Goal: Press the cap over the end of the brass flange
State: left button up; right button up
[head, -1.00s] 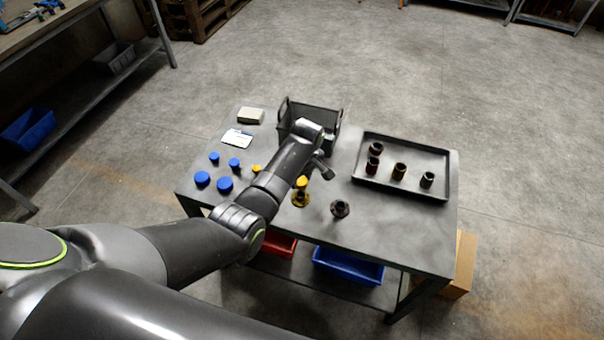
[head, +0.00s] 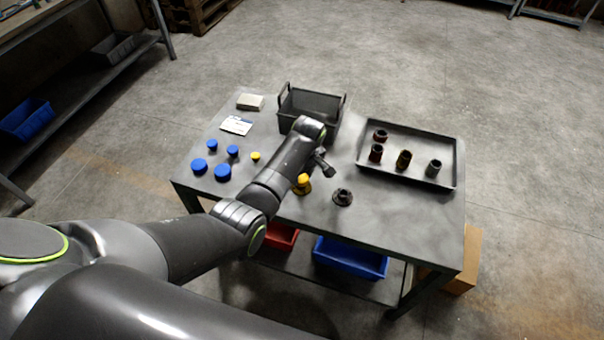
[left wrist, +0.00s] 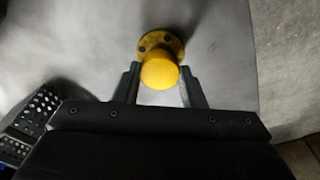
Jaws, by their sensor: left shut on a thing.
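The yellow cap (head: 304,178) is at the upper end of the brass flange (head: 301,190), which stands on the grey table. In the left wrist view the round cap (left wrist: 160,73) covers the flange's end, and the flange's base with bolt holes (left wrist: 162,41) shows beyond it. My left gripper (left wrist: 160,92) is shut on the cap, with one finger on each side. My right gripper is not in view.
A dark flange (head: 342,197) stands just right of the brass one. A tray (head: 448,184) with several dark fittings is at the right, a grey bin (head: 312,103) behind. Blue caps (head: 222,172) and a small yellow cap (head: 255,156) lie at the left.

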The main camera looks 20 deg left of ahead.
pick_arm(q)
jog(key=shift+p, duration=0.55)
dwell(0.9)
jog(key=shift+f, duration=0.45)
dwell(0.4)
dwell(0.8)
jog(key=shift+f, duration=0.3)
dwell(0.6)
jog(key=o, duration=1.5)
jog(key=shift+r, duration=0.1)
notch_tip(320, 180, up, 5)
jog(key=p, duration=0.5)
